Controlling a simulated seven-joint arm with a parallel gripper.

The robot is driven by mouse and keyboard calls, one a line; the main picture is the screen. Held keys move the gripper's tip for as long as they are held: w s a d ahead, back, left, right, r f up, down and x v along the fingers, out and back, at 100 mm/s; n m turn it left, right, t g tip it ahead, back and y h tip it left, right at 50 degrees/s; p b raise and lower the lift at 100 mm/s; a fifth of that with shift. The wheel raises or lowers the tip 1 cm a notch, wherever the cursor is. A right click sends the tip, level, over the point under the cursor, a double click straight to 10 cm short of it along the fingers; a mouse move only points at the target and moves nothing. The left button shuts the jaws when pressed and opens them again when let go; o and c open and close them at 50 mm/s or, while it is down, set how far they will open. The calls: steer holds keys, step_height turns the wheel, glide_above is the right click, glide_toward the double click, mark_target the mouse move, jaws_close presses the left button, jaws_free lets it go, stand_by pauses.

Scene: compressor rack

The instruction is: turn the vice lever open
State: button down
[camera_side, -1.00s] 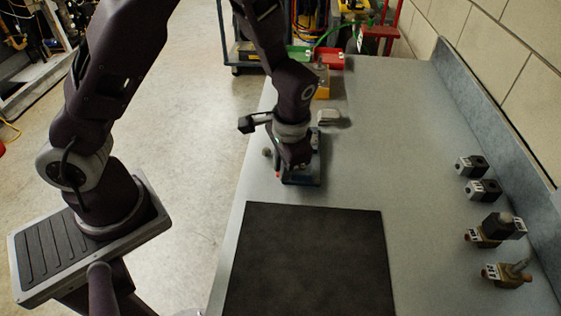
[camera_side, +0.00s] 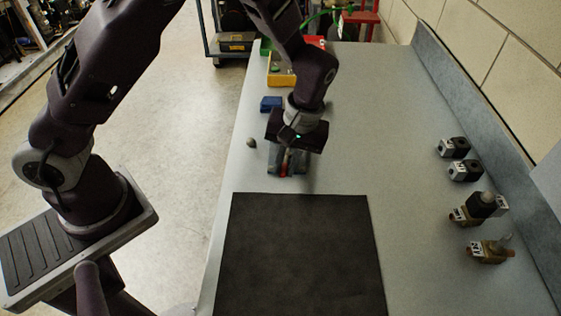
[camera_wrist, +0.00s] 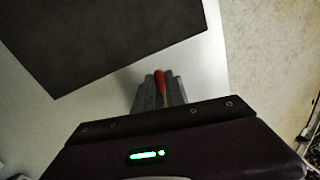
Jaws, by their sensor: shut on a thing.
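The vice (camera_side: 274,167) is a small bluish block on the grey bench, just behind the dark mat, and is mostly hidden under my gripper. My gripper (camera_side: 286,168) points down over it in the side view. The vice lever (camera_side: 284,170) shows as a thin red strip between the fingers. In the wrist view my gripper (camera_wrist: 159,76) has its grey fingers close together, with the red lever (camera_wrist: 160,82) between them. The vice body cannot be made out in the wrist view.
The dark mat (camera_side: 300,255) lies flat in front. A small round knob (camera_side: 252,142) sits left of the vice, and a blue block (camera_side: 270,104) and yellow box (camera_side: 281,70) stand behind. Several valve fittings (camera_side: 466,170) line the right side. The bench between is clear.

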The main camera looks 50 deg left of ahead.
steer(key=shift+w+d+n, duration=0.25)
steer(key=shift+w+n, duration=0.1)
steer(key=shift+n, duration=0.45)
steer(key=c, duration=1.4)
jaws_free()
steer(key=shift+r, duration=0.1)
steer(key=r, duration=0.4)
steer(key=w+d+r, duration=0.1)
steer(key=r, duration=0.1)
steer(key=shift+r, duration=0.4)
